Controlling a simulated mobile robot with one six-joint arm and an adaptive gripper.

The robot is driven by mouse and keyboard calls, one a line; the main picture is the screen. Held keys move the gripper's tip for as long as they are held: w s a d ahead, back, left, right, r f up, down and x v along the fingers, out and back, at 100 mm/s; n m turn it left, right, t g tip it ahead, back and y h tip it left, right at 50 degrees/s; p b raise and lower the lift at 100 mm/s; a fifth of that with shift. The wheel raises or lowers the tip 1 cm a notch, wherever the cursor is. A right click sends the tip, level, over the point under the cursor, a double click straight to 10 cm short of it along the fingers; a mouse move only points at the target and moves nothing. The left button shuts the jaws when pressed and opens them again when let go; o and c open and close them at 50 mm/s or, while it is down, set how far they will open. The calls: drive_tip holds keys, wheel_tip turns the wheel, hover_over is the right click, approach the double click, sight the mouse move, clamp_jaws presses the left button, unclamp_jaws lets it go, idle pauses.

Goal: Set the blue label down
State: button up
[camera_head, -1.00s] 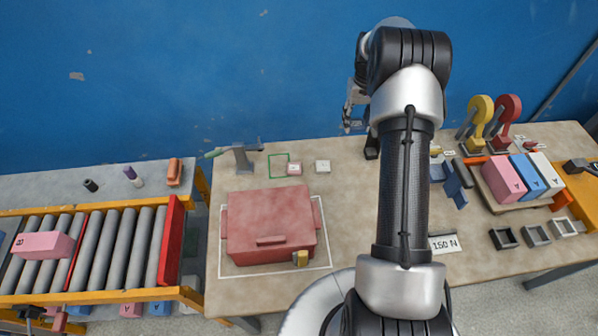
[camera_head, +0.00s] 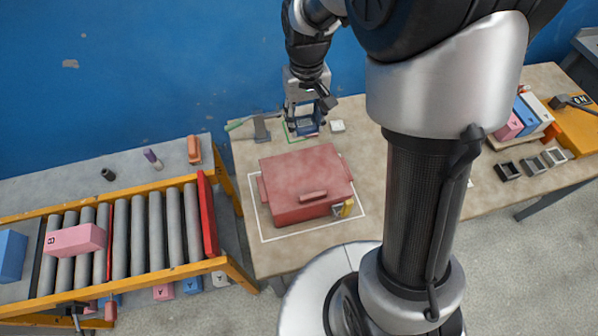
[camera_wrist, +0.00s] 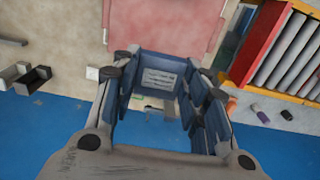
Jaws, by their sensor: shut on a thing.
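My gripper (camera_head: 306,118) is over the back left of the table, behind the red mould box (camera_head: 290,172), with its jaws pointing down. In the wrist view the jaws (camera_wrist: 160,85) are shut on a dark blue piece with a pale lettered plate, which I take as the blue label (camera_wrist: 158,77). In the head view the blue label (camera_head: 305,124) shows only in part between the fingers. A green outlined square (camera_head: 289,131) lies at the gripper, partly covered by it. I cannot tell whether the label touches the table.
A white block (camera_head: 337,126) lies just right of my gripper. A stand with a green-handled tool (camera_head: 261,130) is just left. A roller conveyor (camera_head: 137,240) with a pink box (camera_head: 75,240) stands left. Small open trays (camera_head: 530,165) are at right.

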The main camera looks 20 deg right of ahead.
sight(303, 172)
wheel_tip(303, 172, down, 20)
drive_tip(key=b, duration=0.4)
drive_tip(key=shift+s, duration=0.15)
drive_tip(key=shift+f, duration=0.1)
drive_tip(key=o, duration=0.5)
drive_tip(key=shift+f, duration=0.1)
drive_tip(key=o, duration=0.5)
drive_tip(key=shift+c, duration=0.2)
